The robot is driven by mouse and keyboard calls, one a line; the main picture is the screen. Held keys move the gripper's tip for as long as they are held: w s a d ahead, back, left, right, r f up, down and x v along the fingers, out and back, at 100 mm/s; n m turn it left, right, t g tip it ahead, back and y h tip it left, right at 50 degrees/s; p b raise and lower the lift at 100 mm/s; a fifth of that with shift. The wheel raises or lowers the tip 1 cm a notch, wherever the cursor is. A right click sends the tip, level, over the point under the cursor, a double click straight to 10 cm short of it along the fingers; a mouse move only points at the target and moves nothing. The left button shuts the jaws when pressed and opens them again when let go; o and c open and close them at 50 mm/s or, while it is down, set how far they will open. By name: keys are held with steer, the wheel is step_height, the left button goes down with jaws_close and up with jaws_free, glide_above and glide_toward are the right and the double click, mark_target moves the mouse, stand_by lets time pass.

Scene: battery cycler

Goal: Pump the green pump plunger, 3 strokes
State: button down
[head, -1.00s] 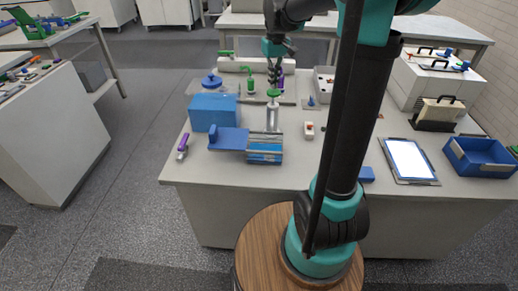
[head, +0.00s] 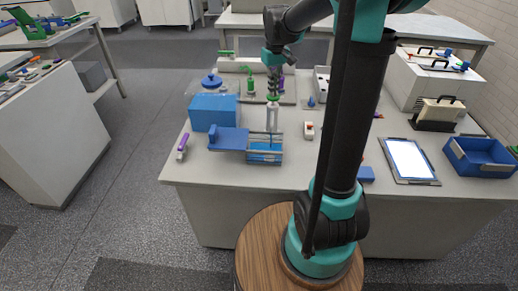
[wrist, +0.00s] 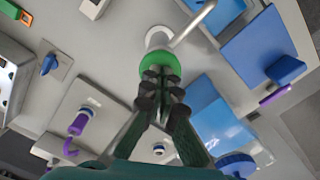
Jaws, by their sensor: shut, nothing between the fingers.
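The green pump plunger (head: 272,98) is a round green knob on top of an upright pale pump body (head: 272,120) on the bench. In the wrist view the green knob (wrist: 158,66) lies under my fingertips, with a pale collar and a curved metal spout (wrist: 194,24) beyond it. My gripper (head: 272,91) is shut and empty, pointing down over the knob. In the wrist view my gripper (wrist: 162,80) covers the near part of the knob; the tips appear to touch it.
Behind, a board holds a green fitting (head: 250,84) and a purple one. A small red-topped white block (head: 309,130) is to the right.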

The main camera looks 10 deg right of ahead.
steer(key=shift+f, duration=0.55)
steer(key=shift+r, duration=2.35)
steer(key=shift+r, duration=0.1)
steer(key=shift+r, duration=2.9)
